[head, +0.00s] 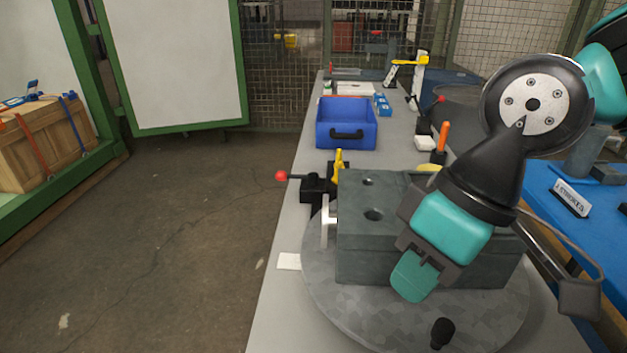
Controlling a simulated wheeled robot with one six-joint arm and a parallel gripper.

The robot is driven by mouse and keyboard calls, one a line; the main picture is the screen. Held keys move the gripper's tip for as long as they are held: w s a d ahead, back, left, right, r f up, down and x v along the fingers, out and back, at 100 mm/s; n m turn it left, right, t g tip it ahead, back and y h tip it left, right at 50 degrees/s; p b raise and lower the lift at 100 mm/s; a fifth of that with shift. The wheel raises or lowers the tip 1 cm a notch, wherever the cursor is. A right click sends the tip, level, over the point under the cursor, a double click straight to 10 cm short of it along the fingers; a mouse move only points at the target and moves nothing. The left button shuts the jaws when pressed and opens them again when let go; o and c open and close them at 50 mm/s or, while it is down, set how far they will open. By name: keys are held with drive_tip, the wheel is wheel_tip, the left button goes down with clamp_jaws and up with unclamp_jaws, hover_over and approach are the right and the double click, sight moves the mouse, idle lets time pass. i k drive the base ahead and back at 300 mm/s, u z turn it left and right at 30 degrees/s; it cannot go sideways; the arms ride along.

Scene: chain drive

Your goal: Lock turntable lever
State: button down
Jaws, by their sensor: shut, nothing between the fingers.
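The round grey turntable (330,290) sits on the bench and bears a dark grey block (362,230) with round holes in its top. A lever with a red ball knob (281,176) sticks out left from a black base behind the turntable's left side. A black knob (442,330) stands at the turntable's front edge. I cannot tell which of these is the turntable lever. My gripper (415,276) is shut and empty, pointing down in front of the block, above and left of the black knob. It hides part of the block.
A blue bin (346,126) stands farther back on the grey bench (288,230). Behind the block are a yellow clamp handle (339,163) and an orange-handled part (443,138). A blue table (552,205) lies to the right.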

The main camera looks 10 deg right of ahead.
sight(312, 178)
drive_tip(key=z, duration=2.8)
drive_tip(key=k, duration=2.4)
drive_tip(key=u, duration=2.2)
drive_tip(key=i, duration=1)
drive_tip(key=u, duration=0.05)
